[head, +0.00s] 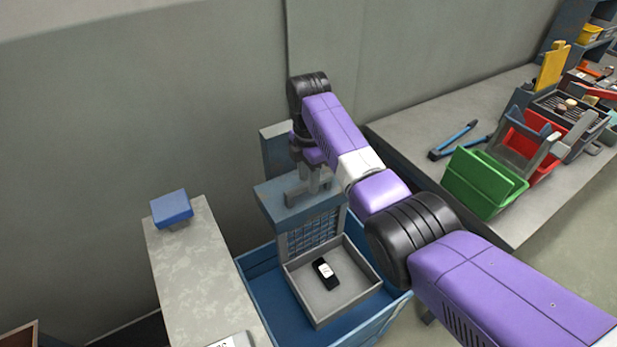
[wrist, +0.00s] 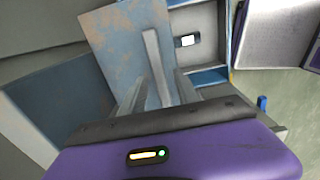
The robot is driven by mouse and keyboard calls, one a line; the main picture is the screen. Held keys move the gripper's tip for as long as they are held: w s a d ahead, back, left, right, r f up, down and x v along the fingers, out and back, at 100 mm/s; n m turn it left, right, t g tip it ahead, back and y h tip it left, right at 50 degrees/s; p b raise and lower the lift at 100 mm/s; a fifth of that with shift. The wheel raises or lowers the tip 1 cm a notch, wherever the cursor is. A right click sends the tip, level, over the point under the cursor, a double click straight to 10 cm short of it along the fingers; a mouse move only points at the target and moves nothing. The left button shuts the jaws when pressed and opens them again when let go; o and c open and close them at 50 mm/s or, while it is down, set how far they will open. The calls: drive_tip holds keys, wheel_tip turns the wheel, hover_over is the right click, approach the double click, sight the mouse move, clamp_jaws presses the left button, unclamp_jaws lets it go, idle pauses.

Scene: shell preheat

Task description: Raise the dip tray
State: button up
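The dip tray (head: 352,304) is a grey square tray with a mesh back, at the mouth of a blue tank (head: 258,277). A black object with a pale label (head: 325,273) lies in it and also shows in the wrist view (wrist: 187,41). A worn blue plate (head: 287,213) with a raised grey handle bar (head: 295,190) tops the mesh. My gripper (head: 320,178) is at the handle. In the wrist view, its fingers (wrist: 160,85) stand apart on either side of the bar (wrist: 153,50), with a gap on the right. Contact is hard to judge.
A pale stand (head: 192,275) with a blue block (head: 171,207) is left of the tank. A grey bench (head: 410,125) on the right holds green (head: 484,183) and red bins and tools. A wall rises close behind the tank.

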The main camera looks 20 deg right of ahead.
wheel_tip(320, 180, up, 8)
drive_tip(key=shift+f+b, duration=0.1)
drive_tip(key=shift+b, duration=0.4)
idle(0.8)
